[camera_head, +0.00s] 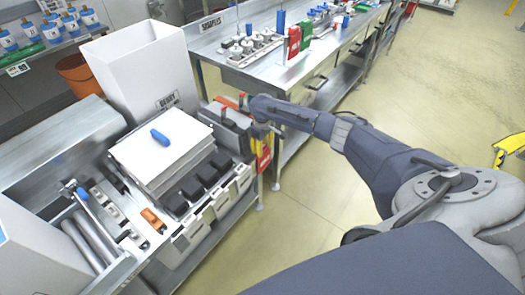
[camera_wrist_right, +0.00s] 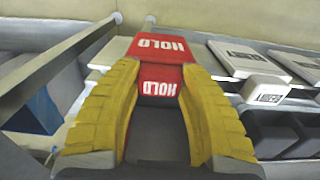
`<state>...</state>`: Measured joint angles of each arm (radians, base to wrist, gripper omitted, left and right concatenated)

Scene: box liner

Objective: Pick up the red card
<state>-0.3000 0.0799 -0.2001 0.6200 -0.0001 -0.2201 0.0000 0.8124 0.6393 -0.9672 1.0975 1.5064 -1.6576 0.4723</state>
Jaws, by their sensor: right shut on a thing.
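The red card (camera_wrist_right: 157,48) with white "HOLD" lettering sits between the two yellow fingers of my right gripper (camera_wrist_right: 160,72) in the right wrist view. A second red face with "HOLD" shows just below it; I cannot tell whether it is a separate card. In the head view my right gripper (camera_head: 258,138) is at the right end of the near workbench, shut on the red card (camera_head: 264,158), which hangs at the bench's edge. My left gripper is not in view.
A tall white bin (camera_head: 140,68) stands behind a stack of white sheets (camera_head: 150,155) with a blue object (camera_head: 160,137) on top. Black blocks (camera_head: 195,186) line the bench front. Another bench (camera_head: 270,72) stands behind.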

